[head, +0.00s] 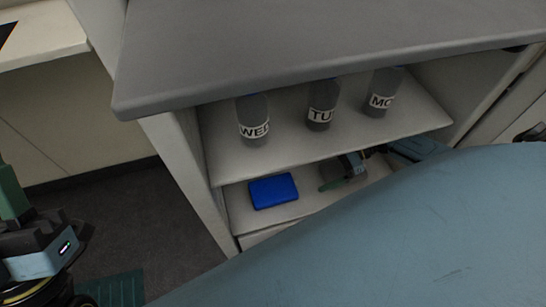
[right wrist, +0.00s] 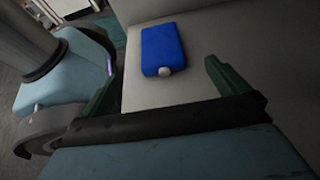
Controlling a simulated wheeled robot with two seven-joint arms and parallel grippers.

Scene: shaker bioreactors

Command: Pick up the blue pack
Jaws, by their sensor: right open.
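The blue pack (head: 273,191) lies flat on the lower shelf, near its left side. In the right wrist view the blue pack (right wrist: 160,45) is ahead of the fingers, with a small pale round knob at its near end. My right gripper (head: 338,180) is inside the lower shelf space, to the right of the pack and apart from it. In the right wrist view my right gripper (right wrist: 163,75) is open and empty, its green fingers wide apart. My left gripper (head: 14,205) is at the left edge, partly cut off; its opening is not clear.
Several labelled bottles, including the WED bottle (head: 253,122), TU bottle (head: 322,108) and MO bottle (head: 380,98), stand on the upper shelf (head: 290,150) above the pack. A grey worktop (head: 300,45) overhangs them. The lower shelf (head: 238,208) is bare around the pack.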

